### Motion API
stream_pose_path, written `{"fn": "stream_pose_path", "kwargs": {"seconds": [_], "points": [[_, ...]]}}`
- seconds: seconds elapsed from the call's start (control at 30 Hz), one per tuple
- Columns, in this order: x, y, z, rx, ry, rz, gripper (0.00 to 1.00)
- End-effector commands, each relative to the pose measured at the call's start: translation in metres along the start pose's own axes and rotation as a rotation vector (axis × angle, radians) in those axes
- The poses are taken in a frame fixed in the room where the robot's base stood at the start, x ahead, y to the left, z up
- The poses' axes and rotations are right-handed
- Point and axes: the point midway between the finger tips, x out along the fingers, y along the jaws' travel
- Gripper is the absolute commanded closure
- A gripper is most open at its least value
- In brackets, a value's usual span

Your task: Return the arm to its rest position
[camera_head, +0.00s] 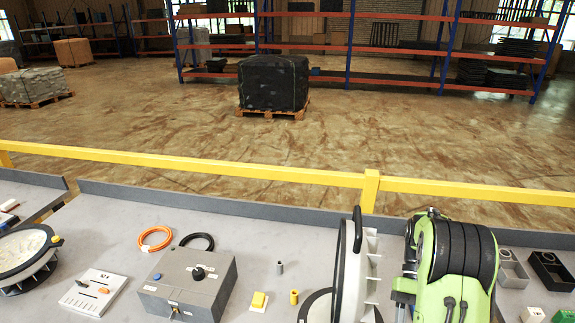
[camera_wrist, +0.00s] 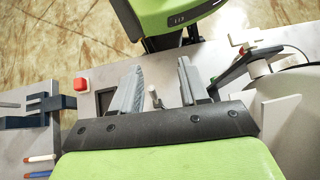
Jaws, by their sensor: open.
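My gripper (camera_wrist: 160,78) shows in the wrist view with its two grey fingers apart, so it is open. A small grey peg-like part (camera_wrist: 155,98) shows in the gap between the fingers; I cannot tell how far below them it is. Nothing looks gripped. In the head view my green and black arm (camera_head: 455,262) is folded at the lower right, over the worktable (camera_head: 230,222). The fingers cannot be made out in the head view.
A large white-and-black disc (camera_head: 346,270) stands beside my arm. A yellow rail (camera_head: 200,167) runs behind.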

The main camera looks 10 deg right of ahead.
Motion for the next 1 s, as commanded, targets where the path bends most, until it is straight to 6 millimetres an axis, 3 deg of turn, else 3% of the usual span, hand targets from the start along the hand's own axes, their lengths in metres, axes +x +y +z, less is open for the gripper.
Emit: {"fn": "stream_pose_path", "kwargs": {"seconds": [0.1,0.27,0.6,0.8,1.0], "points": [[-0.013,-0.021,0.034,-0.035,0.189,0.048,0.56],[-0.018,-0.046,0.076,-0.09,0.44,0.098,0.56],[0.004,-0.082,0.152,-0.243,0.972,0.15,0.56],[0.028,-0.09,0.179,-0.34,1.25,0.143,0.56],[0.037,-0.093,0.186,-0.379,1.364,0.13,0.56]]}}
